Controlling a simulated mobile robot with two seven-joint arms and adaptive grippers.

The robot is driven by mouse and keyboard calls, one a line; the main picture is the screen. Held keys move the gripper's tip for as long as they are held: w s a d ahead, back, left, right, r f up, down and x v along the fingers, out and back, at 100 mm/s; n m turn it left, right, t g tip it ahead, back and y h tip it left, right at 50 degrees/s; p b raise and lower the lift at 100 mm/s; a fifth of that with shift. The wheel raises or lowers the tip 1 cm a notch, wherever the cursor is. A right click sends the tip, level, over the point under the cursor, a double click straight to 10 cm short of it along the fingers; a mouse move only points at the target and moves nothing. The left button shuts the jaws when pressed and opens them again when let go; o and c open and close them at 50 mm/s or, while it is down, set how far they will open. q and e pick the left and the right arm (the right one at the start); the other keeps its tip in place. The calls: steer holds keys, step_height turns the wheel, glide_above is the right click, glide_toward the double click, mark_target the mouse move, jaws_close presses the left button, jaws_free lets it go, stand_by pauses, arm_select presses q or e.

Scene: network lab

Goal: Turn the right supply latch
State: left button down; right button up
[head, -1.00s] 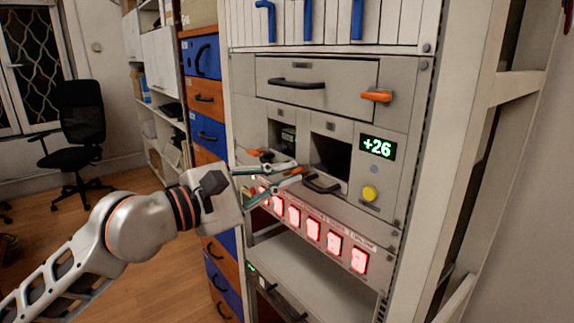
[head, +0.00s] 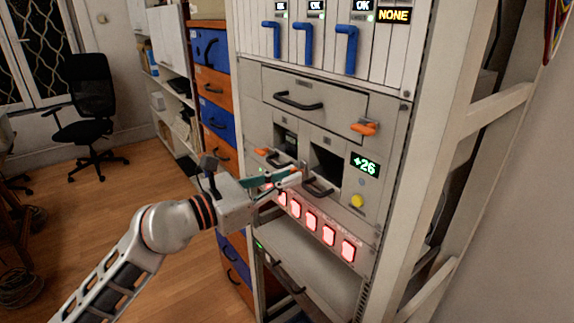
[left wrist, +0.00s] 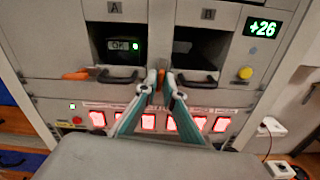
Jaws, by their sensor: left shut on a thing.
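The right supply latch, a small orange lever (left wrist: 166,90), sits beside bay B and is mostly hidden between the fingertips. My left gripper (left wrist: 161,82) is shut on it; in the head view the gripper (head: 294,175) reaches in from the left to the cabinet front. The latch's angle cannot be made out. The left supply latch (left wrist: 76,75), also orange, lies roughly level beside bay A; it shows in the head view too (head: 263,151). My right gripper is not in view.
Black handles of bay A (left wrist: 118,76) and bay B (left wrist: 198,83) flank the fingers. Red-lit switches (head: 311,221) run below. A "+26" display (head: 365,165), a yellow button (head: 357,201) and an orange drawer latch (head: 365,129) are right of the gripper.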

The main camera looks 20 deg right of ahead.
arm_select(q)
steer(key=shift+f+n+p, duration=0.1)
steer(key=shift+n+p, duration=0.75)
steer(key=shift+n, duration=0.05)
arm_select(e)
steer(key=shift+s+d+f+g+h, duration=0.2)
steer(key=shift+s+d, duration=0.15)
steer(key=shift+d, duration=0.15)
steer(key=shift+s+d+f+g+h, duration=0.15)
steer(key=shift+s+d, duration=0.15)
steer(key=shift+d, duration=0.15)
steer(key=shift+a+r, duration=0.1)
arm_select(q)
steer(key=c, duration=2.2)
jaws_free()
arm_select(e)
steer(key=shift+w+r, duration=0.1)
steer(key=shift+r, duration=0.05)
arm_select(q)
steer(key=shift+o, duration=0.2)
steer(key=shift+a, duration=0.1)
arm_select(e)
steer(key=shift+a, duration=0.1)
arm_select(q)
steer(key=v, duration=1.2)
